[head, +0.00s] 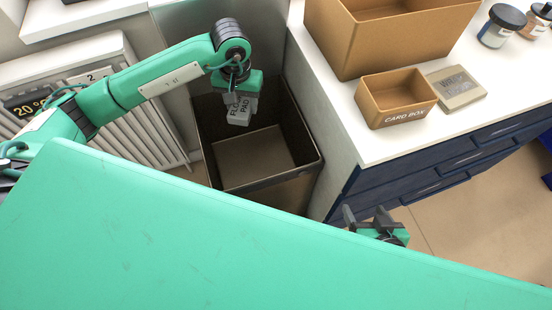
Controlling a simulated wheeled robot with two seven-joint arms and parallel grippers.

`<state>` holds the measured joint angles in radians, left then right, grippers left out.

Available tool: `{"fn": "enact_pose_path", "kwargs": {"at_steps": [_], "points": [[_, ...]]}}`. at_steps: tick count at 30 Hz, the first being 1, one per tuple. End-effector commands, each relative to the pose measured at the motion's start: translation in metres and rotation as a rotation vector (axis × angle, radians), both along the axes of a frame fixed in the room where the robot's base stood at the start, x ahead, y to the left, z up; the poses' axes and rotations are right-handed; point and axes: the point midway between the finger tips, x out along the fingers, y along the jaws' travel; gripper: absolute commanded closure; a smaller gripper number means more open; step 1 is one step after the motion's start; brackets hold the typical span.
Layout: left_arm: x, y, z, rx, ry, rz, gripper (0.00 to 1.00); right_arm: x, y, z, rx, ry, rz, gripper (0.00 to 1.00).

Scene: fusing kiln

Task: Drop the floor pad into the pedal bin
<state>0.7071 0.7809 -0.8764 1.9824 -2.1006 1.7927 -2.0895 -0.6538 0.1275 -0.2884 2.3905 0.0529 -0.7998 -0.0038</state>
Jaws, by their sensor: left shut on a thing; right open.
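The floor pad (238,118) is a small grey block with dark "FLOOR PAD" lettering. My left gripper (240,96) is shut on it and holds it over the back-left part of the bin's opening. The pedal bin (263,183) is a dark, open-topped square bin standing on the floor between the radiator and the counter. Its inside looks empty where I can see it. My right gripper (367,216) is open and empty, low in front of the counter. My green body panel hides the rest of the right arm.
A white radiator (150,120) stands left of the bin. The white counter (345,130) at right bears a small card box (398,112), a large brown box (395,45), a grey labelled pad (457,88) and jars (503,25). Blue drawers (440,165) are below.

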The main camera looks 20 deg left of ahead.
Motion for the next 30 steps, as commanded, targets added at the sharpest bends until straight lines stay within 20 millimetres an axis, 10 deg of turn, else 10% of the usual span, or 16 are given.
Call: {"fn": "enact_pose_path", "kwargs": {"at_steps": [30], "points": [[-0.001,0.000,-0.060,0.000,0.000,0.001,0.69,0.005,0.041,0.009,0.180,-0.273,0.013,0.31]]}}
